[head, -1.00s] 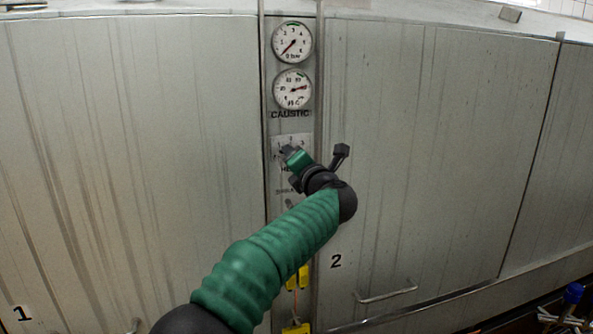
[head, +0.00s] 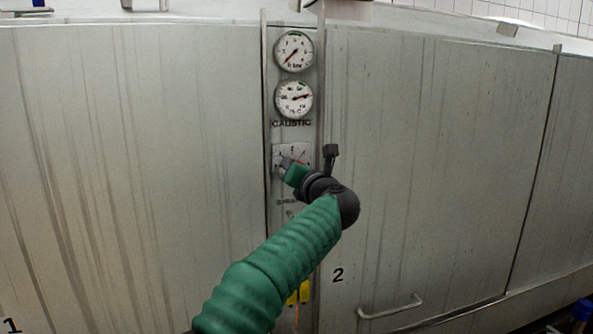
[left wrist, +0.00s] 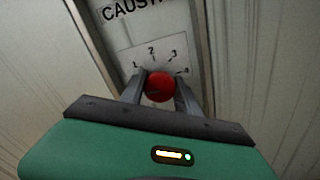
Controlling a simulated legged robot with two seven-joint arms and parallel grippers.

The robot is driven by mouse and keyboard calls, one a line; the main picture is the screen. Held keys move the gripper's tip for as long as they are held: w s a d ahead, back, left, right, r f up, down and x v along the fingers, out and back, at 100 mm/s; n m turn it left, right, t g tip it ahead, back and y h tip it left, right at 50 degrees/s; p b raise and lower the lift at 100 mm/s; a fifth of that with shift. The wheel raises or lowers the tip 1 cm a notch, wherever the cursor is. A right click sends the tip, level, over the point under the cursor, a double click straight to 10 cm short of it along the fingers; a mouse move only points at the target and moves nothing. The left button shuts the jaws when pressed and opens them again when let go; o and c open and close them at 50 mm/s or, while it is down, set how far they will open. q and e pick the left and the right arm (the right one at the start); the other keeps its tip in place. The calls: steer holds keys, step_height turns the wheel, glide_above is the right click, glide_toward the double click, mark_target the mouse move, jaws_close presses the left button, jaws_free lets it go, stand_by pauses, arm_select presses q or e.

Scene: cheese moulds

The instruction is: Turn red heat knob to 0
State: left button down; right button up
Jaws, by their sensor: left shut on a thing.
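The red heat knob (left wrist: 159,87) sits on a pale dial plate (left wrist: 152,58) with printed numbers, below the word CAUSTIC. In the left wrist view my left gripper (left wrist: 160,90) has one finger on each side of the knob and is shut on it. The knob's pointer is not clear, so I cannot tell its setting. In the head view my left gripper (head: 284,164) reaches the dial plate (head: 292,154), and the gripper hides most of the knob. My right gripper is not in view.
Two round gauges, an upper one (head: 294,51) and a lower one (head: 294,99), sit above the dial on the narrow panel. Large flat metal doors flank it. The right door (head: 440,150) carries a handle (head: 391,308). Yellow parts (head: 304,291) show low on the panel.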

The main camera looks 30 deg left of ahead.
arm_select(q)
steer(key=shift+w+f, duration=0.1)
steer(key=shift+f, duration=0.3)
steer(key=c, duration=1.1)
jaws_free()
steer(key=shift+r, duration=0.1)
steer(key=shift+o, duration=1)
steer(key=shift+w+r, duration=0.1)
steer(key=shift+s+d, duration=0.15)
steer(key=shift+s, duration=0.1)
steer(key=b+v, duration=0.4)
steer(key=v, duration=1.2)
steer(key=shift+d, duration=0.25)
